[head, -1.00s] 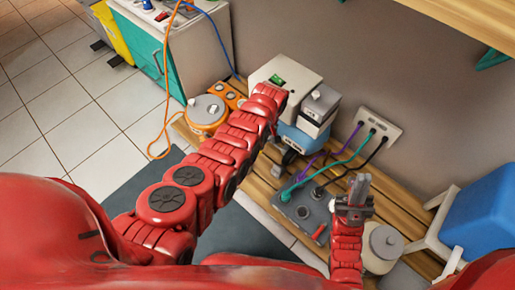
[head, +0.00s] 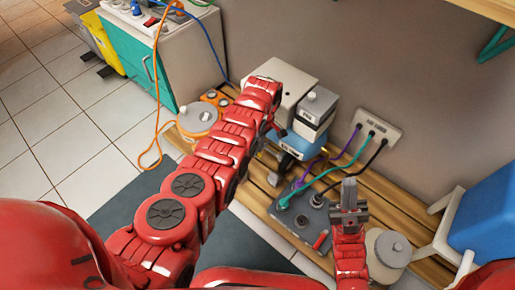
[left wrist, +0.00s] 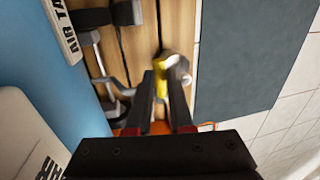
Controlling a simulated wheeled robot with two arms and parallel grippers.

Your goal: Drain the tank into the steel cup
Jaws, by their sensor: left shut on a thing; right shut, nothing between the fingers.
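The blue tank (head: 297,141) stands on the wooden slatted bench, below stacked grey boxes. In the left wrist view its blue side (left wrist: 45,95) fills the left, with a partly readable "AIR TA" label. My left gripper (left wrist: 168,84) is beside the tank, shut on a small yellow piece (left wrist: 161,86). A blurred grey, rounded part (left wrist: 178,68) shows at the fingertips; I cannot tell what it is. In the head view my left arm hides much of this area. My right gripper (head: 348,190) is shut and empty, above the bench's front. I cannot make out the steel cup.
A grey control box (head: 300,210) with plugged cables sits left of my right gripper. A round beige canister (head: 388,248) is right of it. A wall socket strip (head: 376,132), an orange-based pot (head: 198,120) and a blue container (head: 485,220) are nearby.

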